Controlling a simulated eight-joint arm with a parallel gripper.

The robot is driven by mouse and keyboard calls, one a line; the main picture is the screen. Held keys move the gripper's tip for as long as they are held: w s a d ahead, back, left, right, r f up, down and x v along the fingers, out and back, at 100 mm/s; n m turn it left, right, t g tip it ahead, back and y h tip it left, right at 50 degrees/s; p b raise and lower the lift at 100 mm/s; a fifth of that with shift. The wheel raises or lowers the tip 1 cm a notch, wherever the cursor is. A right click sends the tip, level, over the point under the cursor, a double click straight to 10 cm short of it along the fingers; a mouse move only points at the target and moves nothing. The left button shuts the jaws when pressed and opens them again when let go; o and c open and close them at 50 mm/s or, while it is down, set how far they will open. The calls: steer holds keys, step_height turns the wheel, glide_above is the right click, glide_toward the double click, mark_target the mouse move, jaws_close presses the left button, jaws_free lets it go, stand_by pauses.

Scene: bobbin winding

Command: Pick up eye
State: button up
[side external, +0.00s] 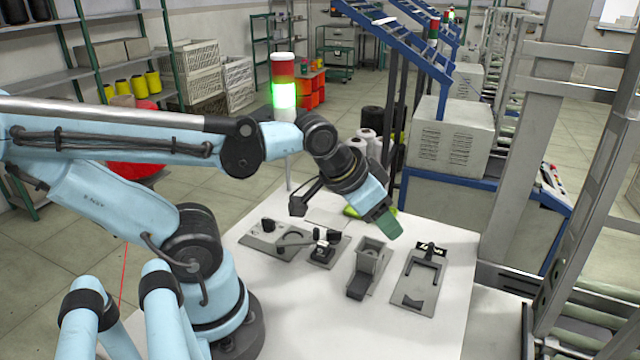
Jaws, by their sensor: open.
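My gripper (380,218) hangs over the white table, pointing down and to the right, with a green tip. It is open and above the grey fixtures, apart from them; I see nothing held in it. I cannot tell for certain which small part is the eye. A small dark part (431,249) sits at the back end of the flat grey fixture (408,285) on the right. Another small dark piece with a light top (321,249) stands on a middle fixture, left of and below my gripper.
A grey block-like holder (369,262) stands between the middle and right fixtures. A flat plate (262,240) with dark knobs lies at the left. A lit signal lamp (284,88) rises behind the table. The table front (370,330) is clear.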

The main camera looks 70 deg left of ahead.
steer(key=shift+a, duration=0.4)
steer(key=s+a+m+g, duration=0.2)
steer(key=a+m+g, duration=0.1)
steer(key=a+m, duration=0.15)
steer(key=m+g, duration=0.4)
steer(key=m, duration=0.1)
glide_above(326, 244)
steer(key=shift+f, duration=5.9)
jaws_close()
